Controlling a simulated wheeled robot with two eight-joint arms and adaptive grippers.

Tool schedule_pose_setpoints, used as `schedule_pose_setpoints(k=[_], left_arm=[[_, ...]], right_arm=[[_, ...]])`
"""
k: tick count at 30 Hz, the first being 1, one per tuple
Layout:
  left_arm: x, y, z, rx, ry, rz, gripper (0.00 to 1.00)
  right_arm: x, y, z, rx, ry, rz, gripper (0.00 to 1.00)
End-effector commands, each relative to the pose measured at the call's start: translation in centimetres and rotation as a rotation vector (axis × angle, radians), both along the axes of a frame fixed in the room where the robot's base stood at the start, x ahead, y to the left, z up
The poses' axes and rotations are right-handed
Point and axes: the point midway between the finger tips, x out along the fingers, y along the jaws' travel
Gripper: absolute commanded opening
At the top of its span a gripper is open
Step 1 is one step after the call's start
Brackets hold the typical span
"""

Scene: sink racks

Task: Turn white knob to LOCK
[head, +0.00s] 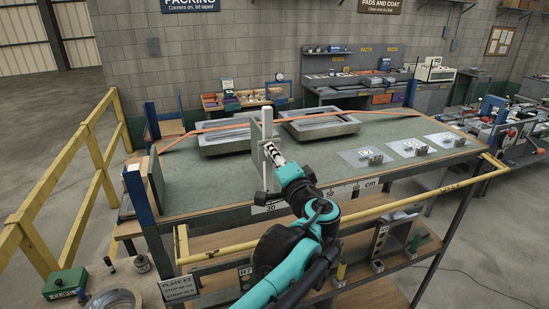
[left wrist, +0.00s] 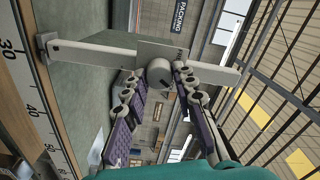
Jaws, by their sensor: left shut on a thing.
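The white knob (left wrist: 160,72) is a short pale cylinder on a small plate with a label, too small and turned to read. The plate sits on a long pale bar (left wrist: 90,57), which shows in the head view as a white upright post (head: 267,125) at the table's front edge. My left gripper (left wrist: 157,78) has its two purple-padded fingers on either side of the knob, shut on it. In the head view the left gripper (head: 272,153) is at the post, and the knob is hidden there. My right gripper is not in view.
The green-topped table (head: 340,160) bears two grey metal frames (head: 225,137) and an orange strip (head: 210,127). Several white plates with small fittings (head: 408,147) lie at its right. A yellow rail (head: 400,198) runs along the front, with a ruler strip above it.

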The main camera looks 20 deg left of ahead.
Motion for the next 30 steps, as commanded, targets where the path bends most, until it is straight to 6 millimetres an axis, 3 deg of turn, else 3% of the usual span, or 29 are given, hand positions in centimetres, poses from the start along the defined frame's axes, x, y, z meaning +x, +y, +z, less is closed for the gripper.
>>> schedule_pose_setpoints(k=[12, 29, 30], left_arm=[[0.01, -0.04, -0.06, 0.154, 0.104, -0.001, 0.00], [0.00, -0.04, -0.07, 0.175, 0.119, -0.001, 0.00], [0.00, -0.04, -0.07, 0.175, 0.119, -0.001, 0.37]], right_arm=[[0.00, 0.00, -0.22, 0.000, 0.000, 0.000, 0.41], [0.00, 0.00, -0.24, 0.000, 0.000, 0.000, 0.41], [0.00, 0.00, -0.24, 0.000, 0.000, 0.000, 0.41]])
